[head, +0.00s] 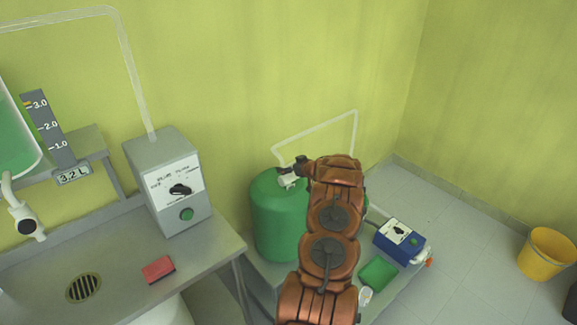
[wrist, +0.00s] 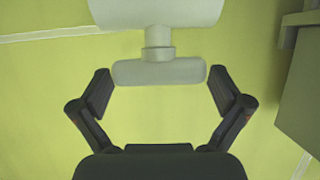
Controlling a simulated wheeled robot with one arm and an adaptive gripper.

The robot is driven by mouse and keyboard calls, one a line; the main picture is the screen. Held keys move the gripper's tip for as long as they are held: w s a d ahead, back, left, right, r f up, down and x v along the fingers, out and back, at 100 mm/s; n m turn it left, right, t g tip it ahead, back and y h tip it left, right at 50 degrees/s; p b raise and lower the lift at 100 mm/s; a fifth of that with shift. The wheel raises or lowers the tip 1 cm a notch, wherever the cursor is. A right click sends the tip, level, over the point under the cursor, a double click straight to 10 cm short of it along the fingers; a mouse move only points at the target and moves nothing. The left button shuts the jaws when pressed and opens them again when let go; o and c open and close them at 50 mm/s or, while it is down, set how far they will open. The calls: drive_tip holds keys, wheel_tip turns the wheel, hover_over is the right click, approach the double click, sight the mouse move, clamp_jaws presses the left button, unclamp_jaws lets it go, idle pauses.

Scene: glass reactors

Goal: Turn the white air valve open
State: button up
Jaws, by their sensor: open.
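The white air valve (wrist: 158,71) shows in the wrist view as a crosswise bar handle on a short stem below a wide pale body. In the head view the white valve (head: 287,181) is on top of the green tank (head: 277,222), partly hidden by my gripper. My gripper (wrist: 159,82) is open, with one dark finger near each end of the bar. Narrow gaps show between the fingertips and the bar ends. I cannot tell how far the fingertips are from the bar in depth. In the head view my gripper (head: 291,168) is at the tank top.
A grey control box (head: 168,187) with a black knob and a red block (head: 158,269) are on the grey bench at left. A blue box (head: 398,241) and a green pad (head: 378,273) are right of my arm. A yellow bucket (head: 547,253) stands at far right.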

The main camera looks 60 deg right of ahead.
drive_tip(key=v, duration=1.2)
drive_tip(key=shift+w+r, duration=0.1)
drive_tip(key=shift+r, duration=0.05)
idle(0.6)
